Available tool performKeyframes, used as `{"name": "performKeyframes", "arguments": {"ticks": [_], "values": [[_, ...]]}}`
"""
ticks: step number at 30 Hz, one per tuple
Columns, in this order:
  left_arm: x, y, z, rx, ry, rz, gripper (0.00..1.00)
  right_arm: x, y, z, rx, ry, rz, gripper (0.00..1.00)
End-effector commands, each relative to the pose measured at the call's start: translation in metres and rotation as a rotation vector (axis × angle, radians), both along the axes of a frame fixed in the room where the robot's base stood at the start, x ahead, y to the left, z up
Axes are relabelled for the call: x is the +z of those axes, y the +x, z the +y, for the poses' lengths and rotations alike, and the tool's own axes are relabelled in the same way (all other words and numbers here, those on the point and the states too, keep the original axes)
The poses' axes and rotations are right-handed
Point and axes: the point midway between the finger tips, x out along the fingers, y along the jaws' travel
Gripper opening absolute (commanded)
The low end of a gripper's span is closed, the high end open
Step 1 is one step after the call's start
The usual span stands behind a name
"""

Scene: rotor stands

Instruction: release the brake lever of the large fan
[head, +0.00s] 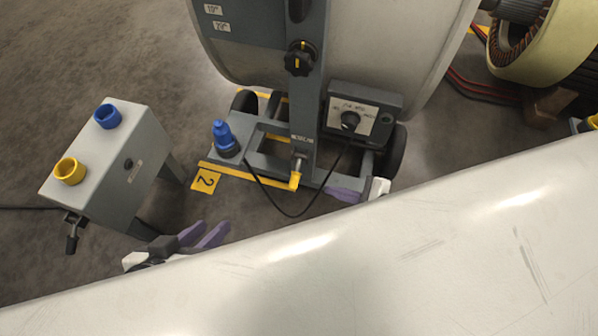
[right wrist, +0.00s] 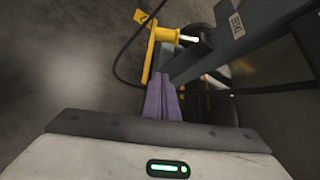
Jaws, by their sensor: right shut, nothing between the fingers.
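The large fan (head: 335,45) stands on a wheeled grey base with a grey upright post in front. A lever with a yellow grip (head: 295,180), which looks like the brake lever, sits low on the post; it also shows in the right wrist view (right wrist: 151,48), beside the post. My right gripper (head: 343,194) is shut and empty, to the right of the lever in the head view. In the right wrist view its purple fingers (right wrist: 161,97) are together, close below the yellow lever; contact cannot be told. My left gripper (head: 206,235) is open and empty, left of the base.
A grey box (head: 120,165) with blue and yellow sockets stands at left. A blue plug (head: 225,139) sits on the fan base. A control box (head: 360,115) has a black cable looping down. A large white surface (head: 400,260) fills the foreground and hides my arms.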

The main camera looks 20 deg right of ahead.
Motion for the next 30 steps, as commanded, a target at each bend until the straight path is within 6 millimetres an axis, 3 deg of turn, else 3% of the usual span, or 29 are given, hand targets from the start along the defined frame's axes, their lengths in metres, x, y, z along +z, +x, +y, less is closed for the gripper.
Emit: {"name": "performKeyframes", "arguments": {"ticks": [14,19,29,30], "values": [[0.001,0.001,-0.003,-0.004,-0.014,-0.008,0.31,-0.007,0.005,0.003,-0.011,0.007,0.004,0.0],[0.005,0.004,-0.009,-0.003,-0.056,-0.039,0.31,-0.024,0.024,0.016,-0.01,0.007,0.001,0.0],[0.034,0.007,-0.028,-0.008,-0.193,-0.135,0.31,-0.06,0.069,0.049,-0.01,0.006,0.003,0.0],[0.039,0.007,-0.028,-0.008,-0.199,-0.14,0.31,-0.057,0.069,0.051,-0.009,0.003,0.003,0.0]]}}
